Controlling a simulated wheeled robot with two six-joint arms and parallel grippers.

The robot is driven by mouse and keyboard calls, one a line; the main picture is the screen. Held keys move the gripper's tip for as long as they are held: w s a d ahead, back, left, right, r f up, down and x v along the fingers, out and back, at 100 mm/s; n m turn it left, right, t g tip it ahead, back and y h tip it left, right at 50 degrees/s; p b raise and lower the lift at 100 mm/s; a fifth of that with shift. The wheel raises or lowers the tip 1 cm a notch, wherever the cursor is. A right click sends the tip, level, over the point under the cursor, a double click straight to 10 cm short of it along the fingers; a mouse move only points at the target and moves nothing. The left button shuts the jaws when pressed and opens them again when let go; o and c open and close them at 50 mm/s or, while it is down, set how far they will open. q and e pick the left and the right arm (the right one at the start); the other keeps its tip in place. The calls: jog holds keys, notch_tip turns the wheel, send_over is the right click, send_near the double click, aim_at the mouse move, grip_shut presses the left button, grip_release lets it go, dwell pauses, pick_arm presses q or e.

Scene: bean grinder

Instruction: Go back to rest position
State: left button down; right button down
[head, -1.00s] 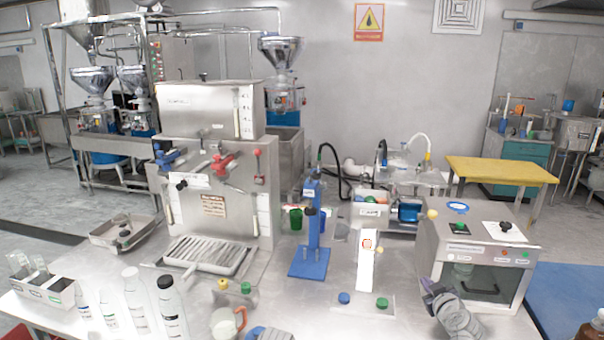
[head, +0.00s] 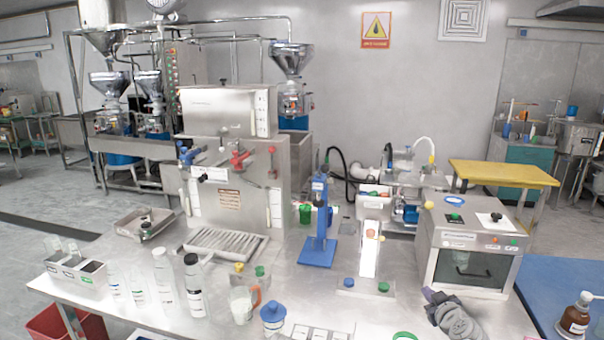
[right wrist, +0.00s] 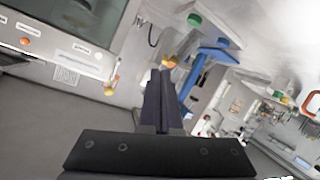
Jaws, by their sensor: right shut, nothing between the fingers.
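My right gripper (head: 431,294) is low at the right in the head view, above the table's front part, in front of the box-shaped oven-like machine (head: 470,262). Its two dark fingers (right wrist: 160,98) are together in the right wrist view, with nothing between them. The gripper is clear of the white upright grinder unit (head: 369,252) and its blue and green buttons. My left gripper is not in view.
Left of the gripper stand a blue-lidded jar (head: 272,318), a glass jug (head: 242,303) and several bottles (head: 193,288). A white sectioned tray (head: 318,331) lies at the front edge. A brown bottle (head: 575,318) stands at far right.

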jog(key=s+a+f+g+y, duration=0.1)
jog(key=s+a+f+g, duration=0.1)
jog(key=a, duration=0.5)
jog(key=s+a+f+n+g+y+p, duration=0.1)
jog(key=s+a+f+g, duration=0.2)
jog(key=a, duration=0.5)
jog(key=s+a+f+g+y, duration=0.1)
jog(key=s+a+f+g, duration=0.2)
jog(key=a, duration=0.5)
jog(key=shift+s+f+n+y, duration=0.15)
jog(key=shift+f+n+y, duration=0.25)
jog(key=shift+f, duration=0.5)
jog(key=s+a+f+m+g+h, duration=0.1)
jog(key=s+a+g+h, duration=0.1)
jog(key=s, duration=0.5)
jog(key=s+a+f+m+g+h+p, duration=0.1)
jog(key=s+a+g+h, duration=0.1)
jog(key=s, duration=0.5)
jog(key=a+g, duration=0.1)
jog(key=g, duration=0.1)
jog(key=shift+s+f+g+h, duration=0.3)
jog(key=shift+s+f+h, duration=0.05)
jog(key=shift+f+h, duration=0.05)
jog(key=shift+a, duration=0.1)
